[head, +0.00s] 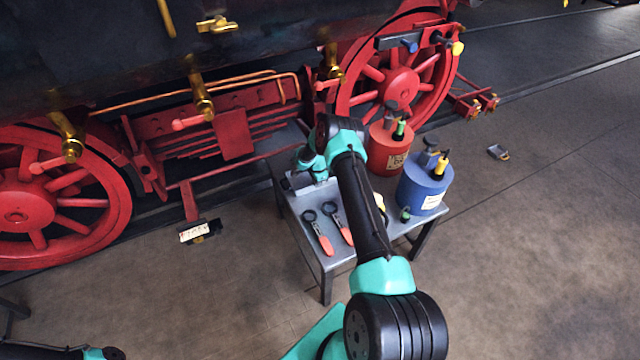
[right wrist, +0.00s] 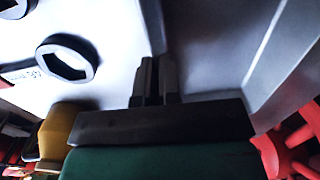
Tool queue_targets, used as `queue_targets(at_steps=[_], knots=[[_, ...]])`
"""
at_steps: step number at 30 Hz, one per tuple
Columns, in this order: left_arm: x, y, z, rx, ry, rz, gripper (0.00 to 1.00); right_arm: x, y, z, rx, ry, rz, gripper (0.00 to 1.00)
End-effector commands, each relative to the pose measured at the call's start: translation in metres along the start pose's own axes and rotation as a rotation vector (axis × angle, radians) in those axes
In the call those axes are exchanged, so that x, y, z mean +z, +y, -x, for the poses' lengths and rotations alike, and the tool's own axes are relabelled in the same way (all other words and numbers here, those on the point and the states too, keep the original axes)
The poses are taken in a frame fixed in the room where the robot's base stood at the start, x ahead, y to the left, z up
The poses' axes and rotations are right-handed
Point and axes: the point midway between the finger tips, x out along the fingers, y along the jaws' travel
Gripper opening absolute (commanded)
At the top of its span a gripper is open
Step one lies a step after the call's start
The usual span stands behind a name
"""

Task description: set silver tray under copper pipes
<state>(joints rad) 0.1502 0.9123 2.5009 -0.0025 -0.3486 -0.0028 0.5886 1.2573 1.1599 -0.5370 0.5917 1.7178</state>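The silver tray (head: 296,184) is at the far left corner of the small grey table, partly hidden by my right arm. Its grey floor and raised wall fill the upper right of the right wrist view (right wrist: 218,45). My right gripper (right wrist: 156,68) is at the tray's edge, its fingers close together with the rim appearing to run between them. In the head view the gripper is mostly hidden by its own wrist. The copper pipes (head: 200,95) run along the locomotive's underside, left of the table. My left gripper is out of view; only a piece of my left arm shows at bottom left.
The table (head: 340,255) also holds two ring-headed tools with orange handles (head: 322,240), a red can (head: 380,158) and a blue can (head: 422,194). Red wheels (head: 395,85) and a step (head: 200,232) stick out from the locomotive.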

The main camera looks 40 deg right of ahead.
Motion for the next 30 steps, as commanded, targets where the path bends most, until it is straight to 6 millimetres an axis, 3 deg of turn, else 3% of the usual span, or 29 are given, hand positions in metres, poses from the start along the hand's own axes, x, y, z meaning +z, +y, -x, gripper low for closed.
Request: queue_targets(at_steps=[30], knots=[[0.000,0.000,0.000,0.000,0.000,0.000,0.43,0.025,-0.029,-0.001,0.003,-0.001,0.000,0.00]])
